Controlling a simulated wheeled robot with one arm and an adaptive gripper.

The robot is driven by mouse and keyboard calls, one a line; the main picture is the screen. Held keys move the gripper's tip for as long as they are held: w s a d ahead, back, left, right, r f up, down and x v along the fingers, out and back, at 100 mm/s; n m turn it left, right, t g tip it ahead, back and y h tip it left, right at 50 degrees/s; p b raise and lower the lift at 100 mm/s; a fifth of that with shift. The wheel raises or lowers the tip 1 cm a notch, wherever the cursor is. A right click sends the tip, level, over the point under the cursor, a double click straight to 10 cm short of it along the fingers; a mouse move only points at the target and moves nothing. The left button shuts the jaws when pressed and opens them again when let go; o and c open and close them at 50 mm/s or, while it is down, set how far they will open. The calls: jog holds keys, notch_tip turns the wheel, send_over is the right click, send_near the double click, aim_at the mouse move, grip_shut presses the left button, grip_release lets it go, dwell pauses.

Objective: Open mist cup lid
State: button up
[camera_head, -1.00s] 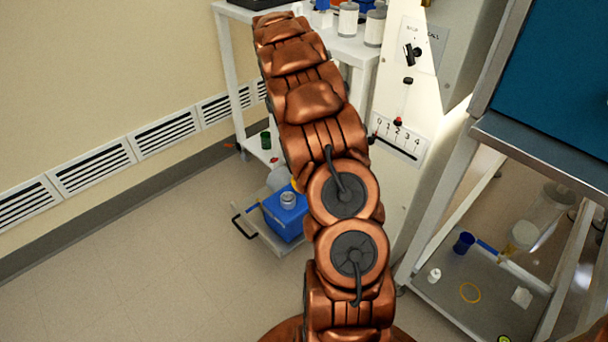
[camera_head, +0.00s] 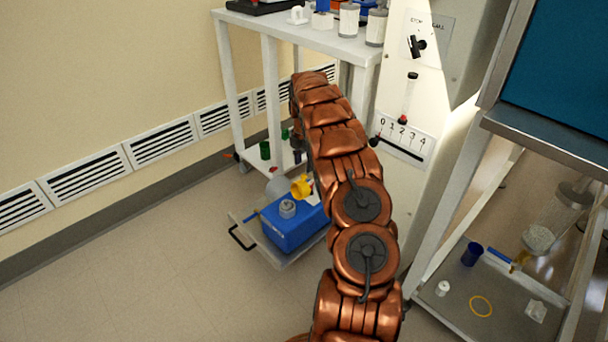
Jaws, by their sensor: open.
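A small grey lidded cup (camera_head: 288,208) stands upright on top of a blue box (camera_head: 292,230) on the low cart. It may be the mist cup, but I cannot read a label. Its top looks covered, though it is too small to tell how the lid sits. My copper arm rises in the middle of the view, to the right of the box, and bends away at the top by the white table. My gripper is hidden beyond the arm.
The white table (camera_head: 345,45) holds jars and small items. The low cart (camera_head: 240,217) has a black handle. A grey panel with a dial (camera_head: 416,46) stands right of my arm. The floor at left is clear.

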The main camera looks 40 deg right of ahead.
aim_at(304, 175)
notch_tip(304, 175, down, 5)
jog(key=shift+b, duration=0.4)
jog(key=shift+c, duration=0.3)
grip_shut()
